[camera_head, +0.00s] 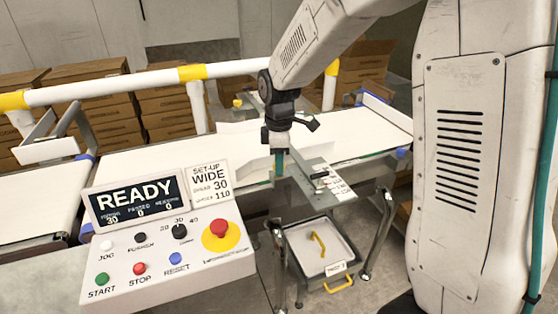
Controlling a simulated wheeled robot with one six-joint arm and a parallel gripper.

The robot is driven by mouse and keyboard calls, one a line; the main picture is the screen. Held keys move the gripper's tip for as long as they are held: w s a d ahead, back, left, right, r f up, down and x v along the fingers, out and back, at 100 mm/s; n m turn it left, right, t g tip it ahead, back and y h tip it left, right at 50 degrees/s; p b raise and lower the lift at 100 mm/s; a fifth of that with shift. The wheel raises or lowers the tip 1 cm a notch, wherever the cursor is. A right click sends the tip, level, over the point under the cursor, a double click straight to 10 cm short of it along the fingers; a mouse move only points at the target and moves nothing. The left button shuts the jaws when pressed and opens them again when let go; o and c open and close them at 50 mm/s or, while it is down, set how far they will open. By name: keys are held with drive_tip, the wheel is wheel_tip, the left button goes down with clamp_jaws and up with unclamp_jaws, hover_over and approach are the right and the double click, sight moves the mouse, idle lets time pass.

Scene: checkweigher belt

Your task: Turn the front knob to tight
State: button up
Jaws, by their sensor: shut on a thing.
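My gripper (279,172) points down at the near edge of the belt, beside the near guide rail. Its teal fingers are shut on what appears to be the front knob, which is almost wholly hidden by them. The knob's setting cannot be read. A scale plate (339,186) with small print lies just right of the fingers, with a dark pointer or clamp (319,175) on it. Another knob, yellow (237,103), shows at the far side of the belt.
A control panel (160,255) with buttons, a red stop knob (220,231) and a display (137,198) reading READY stands at front left. A sign (208,183) reads SET-UP WIDE. A tray (324,248) holding a yellow piece sits below the belt. Boxes (92,115) stand behind.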

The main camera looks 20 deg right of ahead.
drive_tip(key=m, duration=1.7)
drive_tip(key=shift+m, duration=0.3)
drive_tip(key=m, duration=0.5)
drive_tip(key=shift+w, duration=0.1)
drive_tip(key=shift+m, duration=0.3)
drive_tip(key=o, duration=1)
drive_tip(key=shift+c, duration=0.2)
